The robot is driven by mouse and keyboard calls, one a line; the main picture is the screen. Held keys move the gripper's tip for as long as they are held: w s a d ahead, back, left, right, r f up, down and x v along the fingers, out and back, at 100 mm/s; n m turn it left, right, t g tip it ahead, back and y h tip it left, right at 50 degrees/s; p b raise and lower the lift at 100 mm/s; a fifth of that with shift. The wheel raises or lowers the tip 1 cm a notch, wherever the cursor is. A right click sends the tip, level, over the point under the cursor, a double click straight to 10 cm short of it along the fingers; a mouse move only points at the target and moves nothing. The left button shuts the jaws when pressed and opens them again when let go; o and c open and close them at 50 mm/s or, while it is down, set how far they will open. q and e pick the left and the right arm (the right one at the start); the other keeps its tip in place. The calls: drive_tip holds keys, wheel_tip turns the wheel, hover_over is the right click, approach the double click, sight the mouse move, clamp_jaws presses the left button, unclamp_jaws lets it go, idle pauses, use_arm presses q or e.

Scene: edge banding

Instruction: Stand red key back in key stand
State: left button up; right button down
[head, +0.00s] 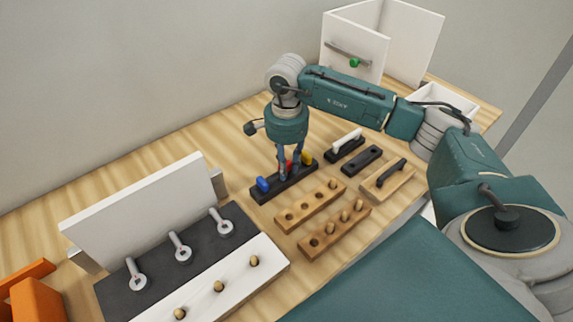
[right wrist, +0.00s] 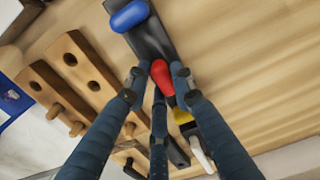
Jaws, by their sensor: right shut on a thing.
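The key stand (head: 270,194) is a low black bar on the wooden table, right of the centre of the bench. A blue key (head: 263,184) stands at its left end and a yellow key (head: 307,158) at its right end. My right gripper (head: 289,172) points down over the middle of the stand, its fingers shut around the red key (right wrist: 162,76). The red key is between the blue key (right wrist: 130,15) and the yellow key (right wrist: 183,117) in the right wrist view. Its lower end is hidden, so I cannot tell whether it sits in the stand.
Two wooden blocks (head: 290,217) with holes and pegs lie in front of the stand. A black bar with a white handle (head: 347,140) and further fixtures lie to the right. A white panel with pegs (head: 237,282) and a dark board with rings (head: 120,295) are front left.

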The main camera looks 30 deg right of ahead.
drive_tip(key=shift+f+b, duration=0.35)
drive_tip(key=shift+f, duration=0.1)
idle(0.3)
drive_tip(key=c, duration=1.4)
unclamp_jaws()
drive_tip(key=shift+r, duration=0.1)
drive_tip(key=shift+r+p, duration=1.35)
drive_tip(key=shift+r, duration=1.1)
